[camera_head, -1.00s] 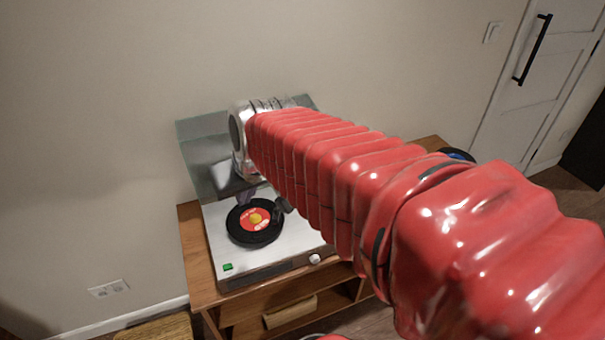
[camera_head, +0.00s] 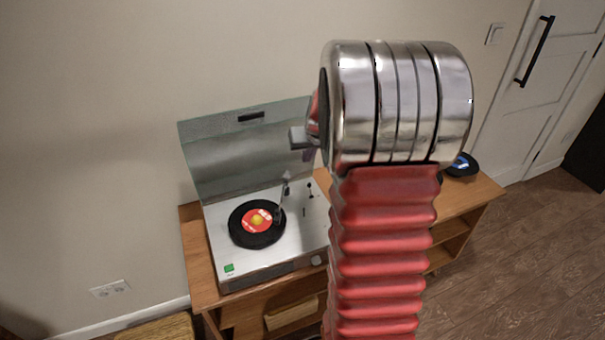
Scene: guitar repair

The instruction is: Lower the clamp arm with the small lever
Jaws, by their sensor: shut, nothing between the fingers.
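A record player (camera_head: 222,255) stands on a wooden cabinet with its clear lid (camera_head: 245,160) raised. A black record (camera_head: 240,232) with a red label lies on it. The tonearm (camera_head: 280,207) is at the record's right edge; I cannot tell whether its tip touches the record. A small dark lever (camera_head: 309,189) stands upright to the right of the tonearm. My gripper (camera_head: 299,139) shows only in part, mostly hidden behind my own wrist. It is shut and empty, and appears above the lever and in front of the lid in the picture.
A green button (camera_head: 229,268) is at the player's front left. The wall is close behind.

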